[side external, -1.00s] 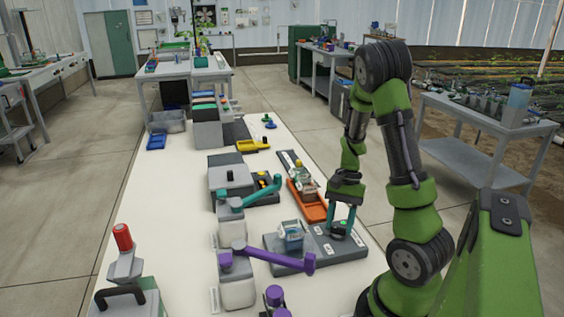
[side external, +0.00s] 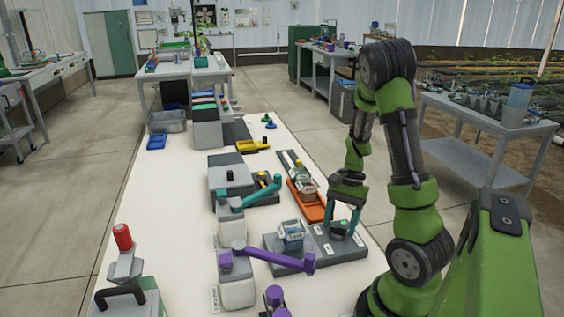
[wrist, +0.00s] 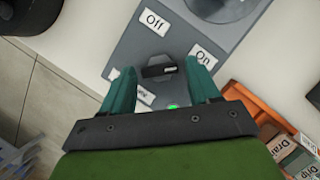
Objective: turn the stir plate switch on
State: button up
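The grey stir plate (side external: 318,247) lies on the white bench, with a clear container of bluish contents (side external: 291,236) on it. In the wrist view, its dark switch knob (wrist: 160,71) has a white mark toward its right end. An "Off" label (wrist: 155,21) lies above the knob and an "On" label (wrist: 203,56) to its upper right; a third label (wrist: 145,94) is partly hidden. My gripper (wrist: 161,76) is open, its teal fingers on either side of the knob with small gaps. It also shows low over the plate's right end in the side view (side external: 342,226).
An orange tray (side external: 312,211) with small boxes sits just behind the plate. Purple-handled (side external: 275,259) and teal-handled (side external: 252,192) fixtures stand to the left. The floor lies past the bench's edge.

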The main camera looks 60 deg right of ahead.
jog(key=shift+o, duration=0.5)
jog(key=v, duration=1.7)
jog(key=shift+s, duration=0.1)
jog(key=w+a+n+t+h, duration=0.2)
jog(key=w+a+n, duration=0.15)
jog(key=a, duration=0.35)
jog(key=w+a+n+t+h, duration=0.1)
jog(key=w+a+n, duration=0.25)
jog(key=a, duration=0.35)
jog(key=s+a+r+n+t, duration=0.1)
jog(key=a+r+n+t, duration=0.1)
jog(key=a, duration=0.5)
jog(key=s+a+r+n+t, duration=0.1)
jog(key=a+r+n+t, duration=0.1)
jog(key=a+n, duration=0.3)
jog(key=shift+s+a, duration=0.4)
jog(key=shift+a, duration=0.7)
